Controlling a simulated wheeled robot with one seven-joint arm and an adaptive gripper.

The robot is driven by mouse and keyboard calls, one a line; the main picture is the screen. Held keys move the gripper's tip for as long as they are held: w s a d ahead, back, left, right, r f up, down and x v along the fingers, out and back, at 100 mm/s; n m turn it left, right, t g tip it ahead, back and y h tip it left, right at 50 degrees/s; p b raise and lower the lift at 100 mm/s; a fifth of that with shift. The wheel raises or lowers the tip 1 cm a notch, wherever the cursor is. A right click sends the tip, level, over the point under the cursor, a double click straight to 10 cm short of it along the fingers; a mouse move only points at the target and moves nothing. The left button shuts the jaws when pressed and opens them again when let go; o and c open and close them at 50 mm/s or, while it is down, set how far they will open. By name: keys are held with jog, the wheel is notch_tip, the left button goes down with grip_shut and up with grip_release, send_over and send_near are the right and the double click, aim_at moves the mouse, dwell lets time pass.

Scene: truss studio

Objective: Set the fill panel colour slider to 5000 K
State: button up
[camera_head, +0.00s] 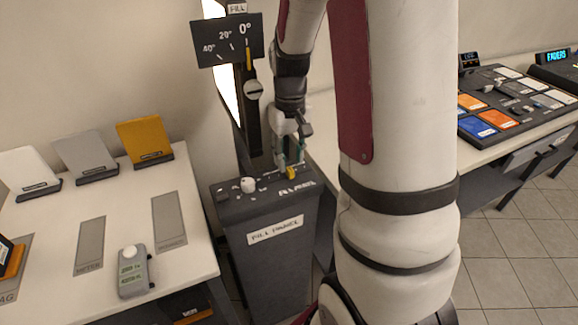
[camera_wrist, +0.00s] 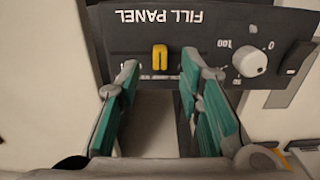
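The fill panel (camera_head: 262,208) is a dark console on a pedestal with a white name label. It also shows upside down in the wrist view (camera_wrist: 215,20). The yellow slider cap (camera_head: 291,173) is at the right part of its top; in the wrist view the yellow cap (camera_wrist: 160,57) stands just beyond the gap between my fingertips. My gripper (camera_head: 290,158) is above the panel, open and empty, with green finger pads (camera_wrist: 160,78) apart on either side. The slider's scale marks are mostly hidden by the fingers, so its value cannot be read.
A white knob (camera_head: 248,185) and a dark rocker switch (camera_wrist: 297,57) sit beside the slider. A dark tilt scale (camera_head: 230,42) rises behind. A white table (camera_head: 125,220) at left holds a grey meter (camera_head: 133,270) and several cards. A button console (camera_head: 510,105) stands at right.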

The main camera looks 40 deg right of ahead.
aim_at(290, 169)
jog(key=shift+f, duration=1.85)
grip_shut()
